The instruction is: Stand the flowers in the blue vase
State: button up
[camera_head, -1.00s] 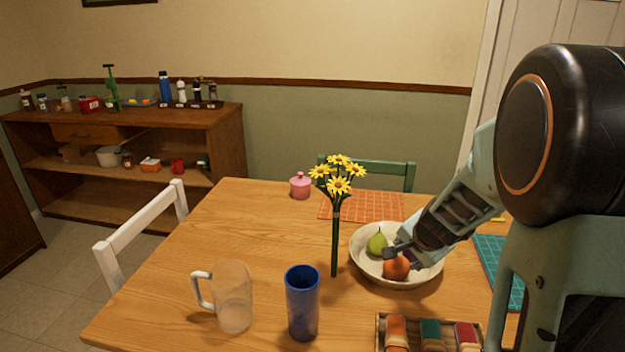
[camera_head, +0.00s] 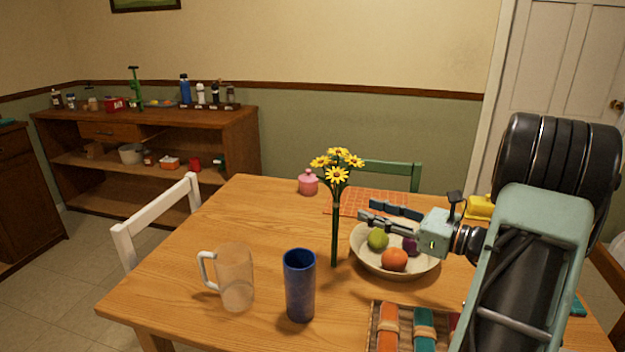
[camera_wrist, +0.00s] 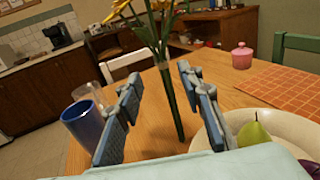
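The yellow flowers (camera_head: 338,165) stand upright on a dark green stem near the middle of the wooden table; they also show in the wrist view (camera_wrist: 168,85). The blue vase (camera_head: 300,287) stands upright in front of them and slightly left, its open top empty as far as I can see; it is at the left in the wrist view (camera_wrist: 83,124). My gripper (camera_head: 368,210) is open and roughly level, to the right of the stem, pointing left towards it. In the wrist view the stem shows between the two spread fingers (camera_wrist: 160,92), apart from both.
A bowl (camera_head: 372,264) with fruit sits under my gripper. A clear mug (camera_head: 235,280) stands left of the vase. A tray of rolled cloths (camera_head: 376,325) lies at the front, and a pink pot (camera_head: 308,184) at the back. The table's left side is mostly clear.

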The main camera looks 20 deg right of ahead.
aim_at(336, 214)
jog(key=b+x, duration=0.1)
jog(key=x, duration=0.9)
jog(key=shift+w+r+b, duration=0.25)
jog(key=shift+w+b, duration=0.05)
grip_shut()
